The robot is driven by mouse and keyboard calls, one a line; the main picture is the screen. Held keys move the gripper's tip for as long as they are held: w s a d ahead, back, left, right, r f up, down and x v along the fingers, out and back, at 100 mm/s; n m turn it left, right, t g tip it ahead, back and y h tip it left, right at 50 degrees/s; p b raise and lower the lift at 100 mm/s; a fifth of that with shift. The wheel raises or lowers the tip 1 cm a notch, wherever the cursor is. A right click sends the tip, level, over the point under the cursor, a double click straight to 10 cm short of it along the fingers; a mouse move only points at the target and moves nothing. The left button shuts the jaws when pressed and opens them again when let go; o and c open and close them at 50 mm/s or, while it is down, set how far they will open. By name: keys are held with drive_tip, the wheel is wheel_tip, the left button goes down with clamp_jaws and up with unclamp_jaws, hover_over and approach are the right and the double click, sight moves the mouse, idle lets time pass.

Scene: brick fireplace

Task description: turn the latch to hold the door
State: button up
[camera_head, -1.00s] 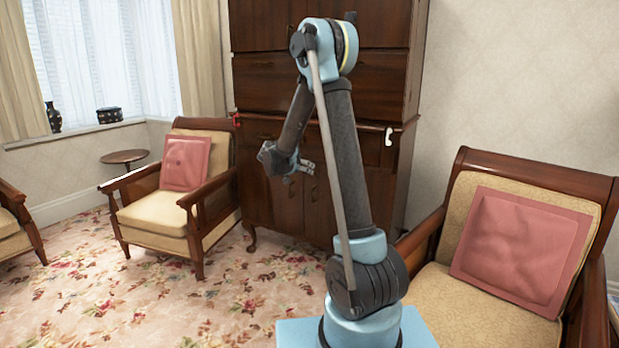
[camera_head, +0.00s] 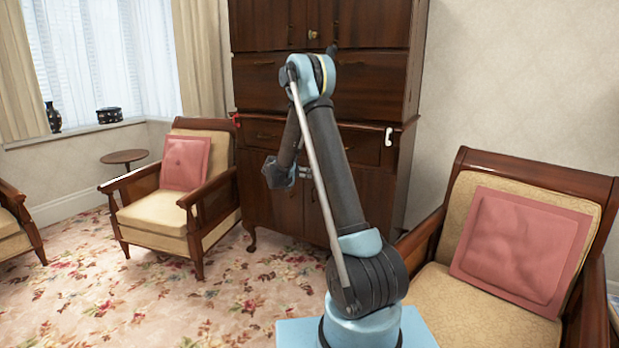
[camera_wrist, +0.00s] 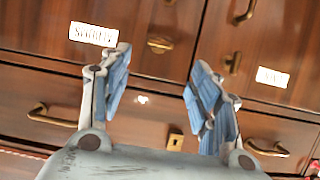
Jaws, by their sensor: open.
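A dark wooden cabinet (camera_head: 285,215) stands in front of me. Its lower doors appear closed and are partly hidden by my arm. In the wrist view a small oval brass fitting (camera_wrist: 160,44) sits on a panel, and another small brass piece (camera_wrist: 233,63) is near a panel seam to its right. I cannot tell for sure which one is the latch. My gripper (camera_wrist: 162,100) is open and empty, its two blue fingers wide apart, facing the cabinet front. It also shows side-on near the lower doors in the head view (camera_head: 305,173). No contact with the cabinet is visible.
The wrist view shows brass handles (camera_wrist: 50,115) and white labels (camera_wrist: 93,34). Armchairs stand left (camera_head: 165,220) and right (camera_head: 430,295). A red item (camera_head: 235,119) and a white item (camera_head: 389,136) are at the cabinet's sides. Carpet at the left front is clear.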

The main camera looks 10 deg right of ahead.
sight(313, 174)
drive_tip(key=x, duration=0.9)
drive_tip(key=shift+d, duration=0.1)
drive_tip(key=c, duration=1.1)
